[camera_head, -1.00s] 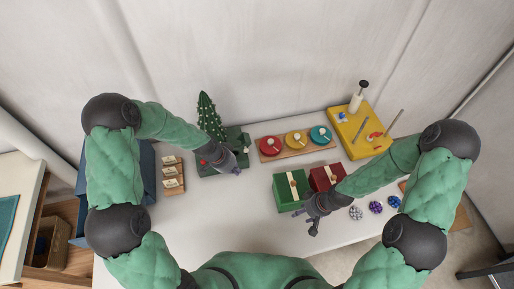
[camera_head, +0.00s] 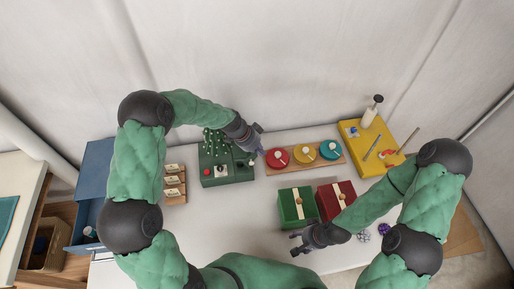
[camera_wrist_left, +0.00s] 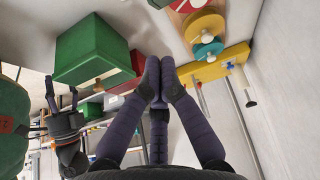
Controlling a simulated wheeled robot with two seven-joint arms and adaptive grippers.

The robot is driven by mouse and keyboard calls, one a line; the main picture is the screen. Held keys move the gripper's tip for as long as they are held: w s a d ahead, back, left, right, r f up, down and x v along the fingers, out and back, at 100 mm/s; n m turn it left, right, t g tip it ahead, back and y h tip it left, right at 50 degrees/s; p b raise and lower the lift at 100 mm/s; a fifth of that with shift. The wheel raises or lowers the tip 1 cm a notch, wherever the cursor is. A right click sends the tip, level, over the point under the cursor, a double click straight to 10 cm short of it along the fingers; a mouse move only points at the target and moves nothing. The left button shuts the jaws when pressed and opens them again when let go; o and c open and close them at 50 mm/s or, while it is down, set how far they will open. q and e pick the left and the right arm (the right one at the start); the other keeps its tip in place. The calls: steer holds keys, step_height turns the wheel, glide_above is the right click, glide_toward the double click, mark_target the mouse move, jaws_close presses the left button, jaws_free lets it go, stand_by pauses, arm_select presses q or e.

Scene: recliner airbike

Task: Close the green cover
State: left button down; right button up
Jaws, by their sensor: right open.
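A dark green box (camera_head: 230,178) stands at the back left of the table in the head view, with a red ball and a small white piece at its front. A green tree with white dots (camera_head: 215,142) is at its back, partly hidden by my left arm. I cannot tell clearly which part is the cover or how far it is open. My left gripper (camera_head: 260,141) is just right of the box's back corner; its fingertips come together in the left wrist view (camera_wrist_left: 159,72), with nothing seen between them. My right gripper (camera_head: 298,244) is open near the table front.
A green gift box (camera_head: 288,207) and a red gift box (camera_head: 328,206) stand mid-table. A wooden board (camera_head: 340,159) with coloured discs and a yellow board (camera_head: 352,142) are behind. Wooden blocks (camera_head: 175,188) and a blue box (camera_head: 93,180) are left. The table's front left is clear.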

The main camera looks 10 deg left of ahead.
steer(key=shift+r, duration=0.15)
arm_select(q)
steer(key=f, duration=0.2)
steer(key=a+f, duration=0.1)
steer(key=f, duration=0.2)
steer(key=shift+s+a+f, duration=0.2)
